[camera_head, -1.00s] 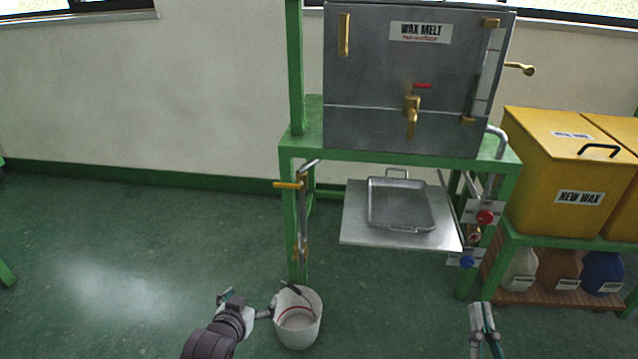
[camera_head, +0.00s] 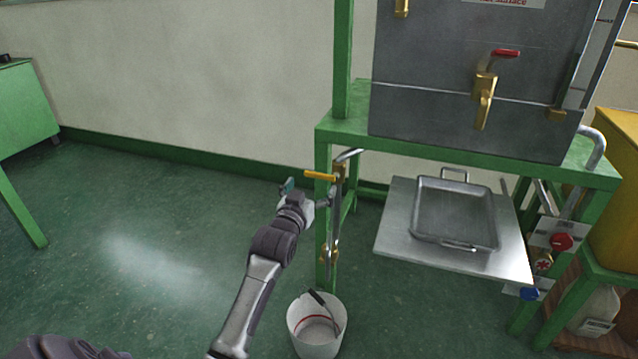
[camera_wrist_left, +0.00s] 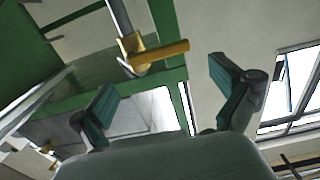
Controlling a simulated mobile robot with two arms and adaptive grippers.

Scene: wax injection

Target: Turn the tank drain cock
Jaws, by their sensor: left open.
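A drain cock with a yellow lever (camera_head: 320,176) sits on a thin metal pipe at the left front leg of the green stand. In the left wrist view its yellow lever (camera_wrist_left: 160,56) lies ahead of the fingers, roughly across the gap between them. My left gripper (camera_head: 307,194) is open and empty, just below and left of the lever. In the wrist view the open fingers (camera_wrist_left: 164,92) appear apart from the lever. A brass tap with a red handle (camera_head: 486,88) is on the front of the grey tank (camera_head: 420,65). My right gripper is out of view.
A white bucket (camera_head: 298,322) with a dark-handled tool stands on the floor below the pipe. A metal tray (camera_head: 425,215) rests on a shelf under the tank. The green stand leg (camera_head: 323,230) is close beside my gripper.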

